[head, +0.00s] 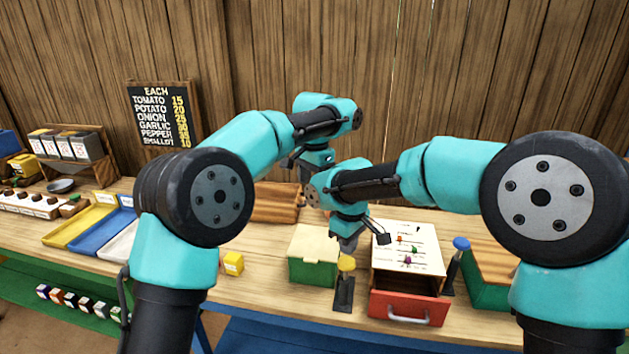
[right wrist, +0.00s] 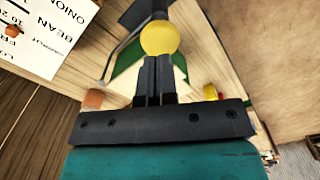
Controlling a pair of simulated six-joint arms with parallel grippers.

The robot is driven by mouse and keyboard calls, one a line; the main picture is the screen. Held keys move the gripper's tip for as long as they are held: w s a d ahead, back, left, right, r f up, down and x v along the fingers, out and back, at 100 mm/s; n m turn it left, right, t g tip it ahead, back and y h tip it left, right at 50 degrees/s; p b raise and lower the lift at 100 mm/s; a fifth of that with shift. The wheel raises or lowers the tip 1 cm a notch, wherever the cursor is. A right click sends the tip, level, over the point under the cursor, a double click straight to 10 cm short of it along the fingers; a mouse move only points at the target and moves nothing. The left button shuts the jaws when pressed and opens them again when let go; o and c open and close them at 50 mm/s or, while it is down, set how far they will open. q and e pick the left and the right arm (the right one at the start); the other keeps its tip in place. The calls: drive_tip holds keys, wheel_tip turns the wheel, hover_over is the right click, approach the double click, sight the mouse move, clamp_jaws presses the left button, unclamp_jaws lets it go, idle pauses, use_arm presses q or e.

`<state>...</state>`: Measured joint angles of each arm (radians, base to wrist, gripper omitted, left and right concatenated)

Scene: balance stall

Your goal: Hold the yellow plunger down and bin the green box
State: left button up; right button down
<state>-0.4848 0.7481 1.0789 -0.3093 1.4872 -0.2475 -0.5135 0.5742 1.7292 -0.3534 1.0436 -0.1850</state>
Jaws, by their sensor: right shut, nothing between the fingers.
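The yellow plunger (head: 347,263) stands on a dark base (head: 343,296) at the table's front. My right gripper (head: 348,246) points down at it, shut and empty. In the right wrist view, the yellow knob (right wrist: 159,38) is right at the closed fingertips (right wrist: 154,75); they look in contact, but how far it is pressed I cannot tell. A green box with a pale flat top (head: 313,258) stands just left of the plunger; whether it is the task's green box or the bin is unclear. My left gripper (head: 296,160) is above and behind it, partly hidden, its opening unclear.
A cabinet with a red drawer (head: 408,308) stands right of the yellow plunger, with a blue-topped plunger (head: 461,243) beyond. A small yellow box (head: 233,263) sits left of the green box. Coloured trays (head: 82,226) lie farther left. My arms cover much of the middle.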

sight(347, 261)
drive_tip(key=shift+r, duration=1.5)
drive_tip(key=shift+f, duration=0.1)
wheel_tip(347, 261, down, 10)
drive_tip(key=shift+r, duration=0.1)
